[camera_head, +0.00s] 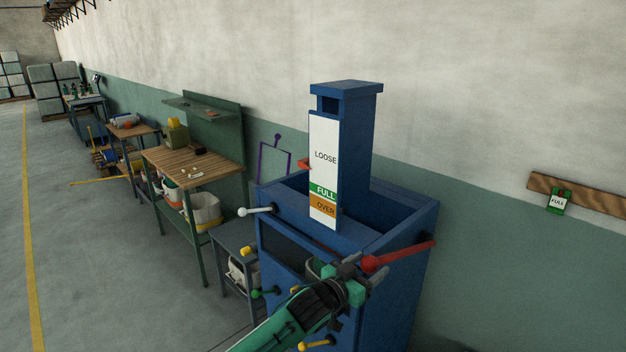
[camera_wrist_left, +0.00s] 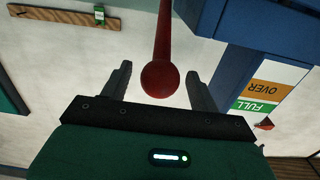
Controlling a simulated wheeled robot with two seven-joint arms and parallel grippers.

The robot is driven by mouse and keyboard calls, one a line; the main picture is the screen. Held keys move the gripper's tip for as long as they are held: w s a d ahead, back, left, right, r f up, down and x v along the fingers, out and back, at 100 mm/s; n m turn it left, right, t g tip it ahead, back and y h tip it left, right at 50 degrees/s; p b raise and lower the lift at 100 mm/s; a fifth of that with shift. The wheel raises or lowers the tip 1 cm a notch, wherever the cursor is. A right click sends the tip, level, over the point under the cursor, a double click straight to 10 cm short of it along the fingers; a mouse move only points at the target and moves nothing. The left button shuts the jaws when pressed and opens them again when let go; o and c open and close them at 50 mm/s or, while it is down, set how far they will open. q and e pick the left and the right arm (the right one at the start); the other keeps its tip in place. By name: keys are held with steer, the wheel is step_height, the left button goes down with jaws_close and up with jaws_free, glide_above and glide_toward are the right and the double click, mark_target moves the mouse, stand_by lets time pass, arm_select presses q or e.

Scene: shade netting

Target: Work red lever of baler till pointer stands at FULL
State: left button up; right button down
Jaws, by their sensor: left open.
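The blue baler (camera_head: 345,105) stands against the wall with a white scale plate (camera_head: 323,135) marked LOOSE, green FULL and orange OVER. A small red pointer (camera_head: 304,164) is at the plate's left edge, below the word LOOSE and above the green FULL band. The red lever (camera_head: 405,254) sticks out at the baler's right front, ending in a round knob. My left gripper (camera_head: 366,266) is open at the knob. In the left wrist view the red knob (camera_wrist_left: 160,79) lies between the two spread fingers, with gaps on both sides. My right gripper is not in view.
A wooden-topped workbench (camera_head: 190,165) stands to the left. A FULL tag (camera_head: 558,201) hangs on a wall board. Floor at far left is open.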

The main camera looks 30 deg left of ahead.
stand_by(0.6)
arm_select(q)
steer(key=c, duration=1.1)
steer(key=shift+o, duration=0.2)
steer(key=shift+t+h, duration=0.3)
steer(key=shift+t, duration=0.4)
steer(key=f+b, duration=0.2)
steer(key=s+f+b, duration=0.1)
steer(key=b, duration=0.1)
steer(key=f+b, duration=0.2)
steer(key=b, duration=0.1)
steer(key=shift+s+a+f, duration=0.2)
steer(key=shift+a+f, duration=0.05)
steer(key=shift+f, duration=0.05)
steer(key=shift+g, duration=0.7)
steer(key=r+p, duration=0.2)
steer(key=p, duration=0.1)
steer(key=w+r+p, duration=0.1)
steer(key=r+p, duration=0.1)
steer(key=p, duration=0.1)
steer(key=r+p, duration=0.1)
steer(key=p, duration=0.2)
steer(key=shift+w+d+r, duration=0.2)
steer(key=shift+d+r, duration=0.05)
steer(key=shift+r, duration=0.15)
